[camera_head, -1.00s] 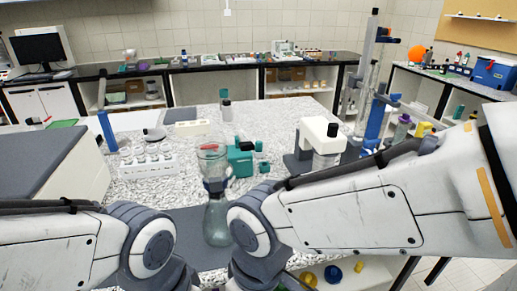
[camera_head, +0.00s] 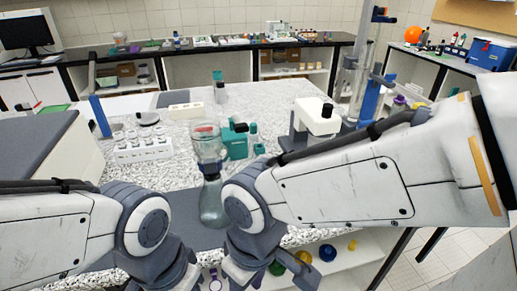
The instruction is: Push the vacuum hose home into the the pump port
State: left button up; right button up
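A teal device (camera_head: 235,143), perhaps the pump, stands on the speckled bench behind a glass flask (camera_head: 213,204) with a clear funnel (camera_head: 206,143) on top. I cannot make out a vacuum hose or a port. My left gripper (camera_head: 185,279) and my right gripper (camera_head: 240,274) are low at the bottom edge, in front of the flask and apart from it. Both point downward and are partly cut off, so their fingertips are unclear. I see nothing held in either.
A white rack with jars (camera_head: 143,150) stands left of the flask. A white and grey instrument (camera_head: 317,117) stands to the right, near a tall blue-based stand (camera_head: 369,100). A dark mat (camera_head: 185,207) lies under the flask. Colored balls (camera_head: 327,253) sit on a shelf below.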

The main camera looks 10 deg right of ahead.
aim_at(253, 125)
jog(key=k, duration=0.5)
jog(key=z, duration=1.35)
jog(key=i, duration=1.1)
jog(key=u, duration=1.35)
